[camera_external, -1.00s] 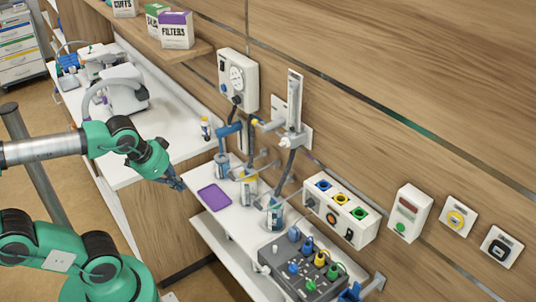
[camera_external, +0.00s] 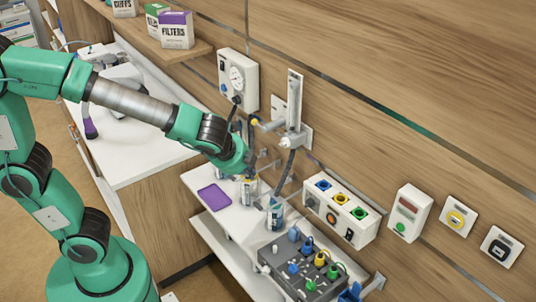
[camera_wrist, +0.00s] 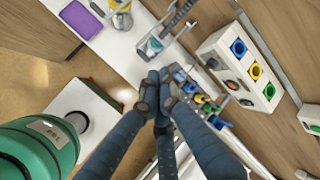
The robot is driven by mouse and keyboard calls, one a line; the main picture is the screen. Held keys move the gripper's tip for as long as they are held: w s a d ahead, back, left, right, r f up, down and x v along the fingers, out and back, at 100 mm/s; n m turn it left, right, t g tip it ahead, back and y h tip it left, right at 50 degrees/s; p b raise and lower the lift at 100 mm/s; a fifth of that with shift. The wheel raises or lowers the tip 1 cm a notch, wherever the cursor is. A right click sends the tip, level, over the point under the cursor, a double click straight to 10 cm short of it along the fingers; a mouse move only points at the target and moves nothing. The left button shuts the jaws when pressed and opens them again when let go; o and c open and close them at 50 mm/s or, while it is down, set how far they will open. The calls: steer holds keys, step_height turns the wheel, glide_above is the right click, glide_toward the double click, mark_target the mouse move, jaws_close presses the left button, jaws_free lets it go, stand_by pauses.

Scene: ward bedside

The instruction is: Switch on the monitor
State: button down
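No thing here is clearly marked as the monitor. A white wall unit (camera_external: 409,213) has a dark red window and a green round button (camera_external: 400,226); part of it shows at the right edge of the wrist view (camera_wrist: 312,117). Left of it, a white box (camera_external: 340,211) carries blue, yellow and green ports and an orange round button (camera_external: 331,218); it shows also at the right of the wrist view (camera_wrist: 222,50). My gripper (camera_wrist: 158,78) looks shut and empty in the wrist view, left of that box. In the external view my wrist hides it.
Below the box, a grey panel (camera_external: 280,281) bears several coloured plugs and cables. A purple tray (camera_external: 214,197) and canisters (camera_external: 275,215) are on the white shelf. A white wall gauge (camera_external: 238,80) and a flowmeter (camera_external: 294,100) hang above. Bare wall lies above the box.

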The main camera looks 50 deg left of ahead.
mark_target(349, 234)
steer(key=w+d+f+m+p, duration=0.1)
steer(key=d+f+m+p, duration=0.1)
steer(key=d+m, duration=0.4)
steer(key=w+d+f+m+t+h+p, duration=0.1)
steer(key=d+m+p, duration=0.3)
steer(key=d, duration=0.9)
steer(key=w+d+f+m+h+p, duration=0.1)
steer(key=d+f+m+p, duration=0.2)
steer(key=d+m, duration=0.4)
steer(key=shift+w+d+f+m, duration=0.25)
steer(key=shift+d+f+m, duration=0.2)
steer(key=shift+d, duration=0.75)
steer(key=w+f+b, duration=0.1)
steer(key=w+f, duration=0.7)
steer(key=w, duration=0.2)
steer(key=shift+f, duration=0.15)
steer(key=shift+w, duration=0.1)
